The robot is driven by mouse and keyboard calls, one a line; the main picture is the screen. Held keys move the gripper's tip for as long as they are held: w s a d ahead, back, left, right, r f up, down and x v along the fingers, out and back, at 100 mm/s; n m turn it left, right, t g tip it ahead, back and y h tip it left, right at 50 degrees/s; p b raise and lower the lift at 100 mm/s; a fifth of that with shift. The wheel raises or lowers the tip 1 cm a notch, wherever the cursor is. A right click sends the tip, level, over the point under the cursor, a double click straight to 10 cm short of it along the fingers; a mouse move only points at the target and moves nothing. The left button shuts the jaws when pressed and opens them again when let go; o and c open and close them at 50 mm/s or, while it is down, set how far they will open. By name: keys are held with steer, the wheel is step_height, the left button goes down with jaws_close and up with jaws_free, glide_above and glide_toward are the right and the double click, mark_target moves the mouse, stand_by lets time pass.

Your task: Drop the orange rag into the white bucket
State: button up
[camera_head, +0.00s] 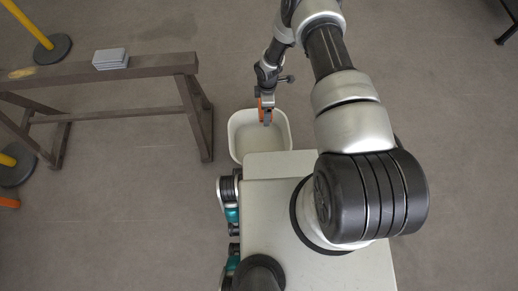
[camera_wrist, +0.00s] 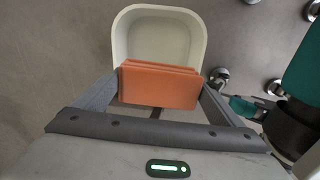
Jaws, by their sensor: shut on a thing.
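The orange rag (camera_wrist: 158,86) is a folded block held between the two fingers of my gripper (camera_wrist: 155,100) in the wrist view. In the head view, a small part of the rag (camera_head: 261,112) shows at my gripper (camera_head: 267,116), over the white bucket. The white bucket (camera_head: 286,143) stands on the floor just beyond the front of my base. In the wrist view the bucket (camera_wrist: 201,48) is behind the rag, its near part hidden by it. The bucket's visible inside looks empty.
A brown wooden trestle (camera_head: 150,66) stands to the left of the bucket, with a grey block (camera_head: 110,58) on its top. Yellow posts on dark round bases (camera_head: 53,48) stand farther left. The floor beyond the bucket is clear.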

step_height(320, 180, down, 20)
steer(key=s+a+n+b, duration=0.1)
steer(key=n+b, duration=0.4)
steer(key=b, duration=0.3)
steer(key=shift+a, duration=0.35)
steer(key=shift+s, duration=0.15)
steer(key=o, duration=0.8)
step_height(320, 180, up, 17)
steer(key=p, duration=0.5)
steer(key=shift+r, duration=0.2)
